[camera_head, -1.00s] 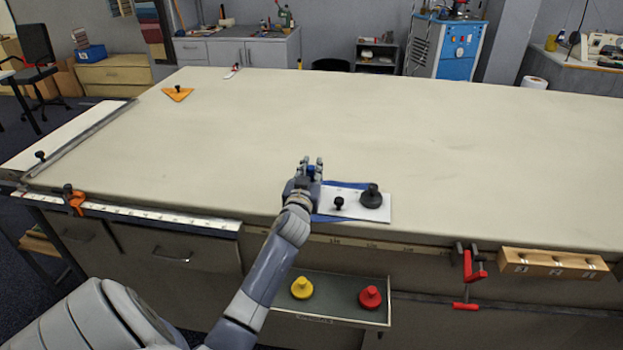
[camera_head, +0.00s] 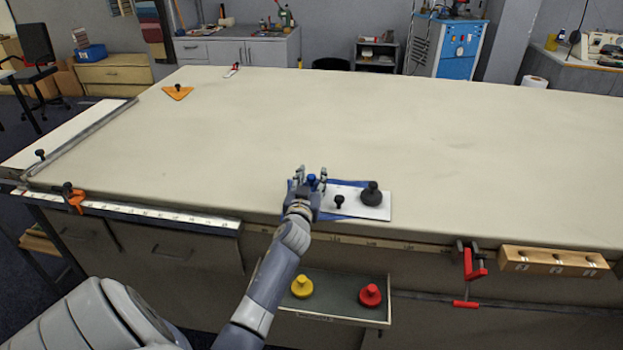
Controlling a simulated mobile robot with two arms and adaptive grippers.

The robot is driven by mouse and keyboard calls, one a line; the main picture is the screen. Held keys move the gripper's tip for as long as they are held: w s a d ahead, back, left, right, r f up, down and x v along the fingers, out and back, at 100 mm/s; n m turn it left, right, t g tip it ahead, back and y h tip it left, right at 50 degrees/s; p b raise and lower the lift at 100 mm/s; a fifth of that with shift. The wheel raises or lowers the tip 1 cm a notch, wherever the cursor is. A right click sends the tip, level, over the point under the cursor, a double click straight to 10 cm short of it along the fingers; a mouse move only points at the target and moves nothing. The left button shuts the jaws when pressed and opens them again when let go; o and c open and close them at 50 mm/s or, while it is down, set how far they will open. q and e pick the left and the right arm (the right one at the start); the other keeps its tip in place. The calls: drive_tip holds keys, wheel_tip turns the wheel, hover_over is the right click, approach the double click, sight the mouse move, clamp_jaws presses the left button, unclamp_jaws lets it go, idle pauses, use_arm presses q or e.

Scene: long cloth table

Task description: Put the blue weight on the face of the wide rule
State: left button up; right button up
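The blue weight (camera_head: 311,180) shows only as a small blue knob; its lower part is hidden by my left gripper. My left gripper (camera_head: 310,174) is open, its fingertips apart on either side of the knob, over the left end of a blue sheet at the table's front edge. My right gripper is not in view.
A white plate (camera_head: 354,206) with a black knob and a dark weight (camera_head: 371,194) lies right of my gripper. The table's middle is clear.

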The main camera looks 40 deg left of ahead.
use_arm(q)
drive_tip(key=shift+r, duration=0.25)
drive_tip(key=shift+s+d+f, duration=0.15)
drive_tip(key=shift+s+d, duration=0.05)
drive_tip(key=shift+s, duration=0.05)
drive_tip(key=v, duration=1.1)
drive_tip(key=shift+s+b, duration=0.2)
drive_tip(key=shift+b, duration=0.2)
drive_tip(key=shift+d, duration=0.1)
